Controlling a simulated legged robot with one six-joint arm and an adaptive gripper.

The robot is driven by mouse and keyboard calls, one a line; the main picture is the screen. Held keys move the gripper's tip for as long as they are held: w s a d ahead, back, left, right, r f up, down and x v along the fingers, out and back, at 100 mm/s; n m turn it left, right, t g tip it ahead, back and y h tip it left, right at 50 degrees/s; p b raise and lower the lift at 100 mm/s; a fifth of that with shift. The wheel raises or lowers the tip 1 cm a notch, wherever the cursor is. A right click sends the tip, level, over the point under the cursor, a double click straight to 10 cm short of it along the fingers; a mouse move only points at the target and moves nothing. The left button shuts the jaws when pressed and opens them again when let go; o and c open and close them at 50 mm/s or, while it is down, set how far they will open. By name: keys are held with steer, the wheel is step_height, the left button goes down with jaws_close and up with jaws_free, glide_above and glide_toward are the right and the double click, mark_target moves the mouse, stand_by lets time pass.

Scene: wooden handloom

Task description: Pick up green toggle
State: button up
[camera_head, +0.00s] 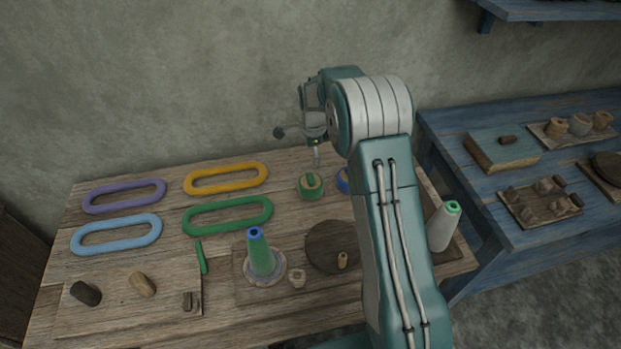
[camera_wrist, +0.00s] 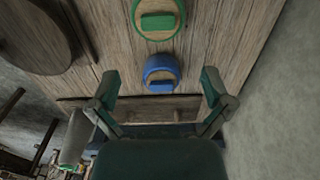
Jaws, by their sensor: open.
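A green toggle (camera_head: 311,180), a short bar on a round wooden piece with a green ring, sits on the wooden table behind the green cone. In the wrist view the green toggle (camera_wrist: 157,21) is at the top centre, beyond my fingertips. A blue toggle (camera_wrist: 161,86) on a blue-ringed round piece lies between my fingertips in that picture; in the head view its blue ring (camera_head: 343,181) is partly hidden by my arm. My gripper (camera_head: 298,143) is open and empty above the back of the table. Its two spread fingers also show in the wrist view (camera_wrist: 160,84).
A green cone with a blue top (camera_head: 262,255) and a grey cone with a green top (camera_head: 443,228) stand on the table. A dark round disc (camera_head: 332,245) lies between them. Purple, yellow, light blue and green (camera_head: 228,216) loops lie at left. A blue side table (camera_head: 470,190) stands right.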

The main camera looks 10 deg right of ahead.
glide_above(311, 178)
step_height(311, 178, down, 4)
steer(key=shift+w+d+f, duration=0.1)
steer(key=shift+d, duration=0.05)
steer(key=shift+d+f, duration=0.15)
steer(key=shift+f, duration=0.25)
steer(key=f, duration=0.4)
steer(key=shift+a+f, duration=0.4)
steer(key=c, duration=0.8)
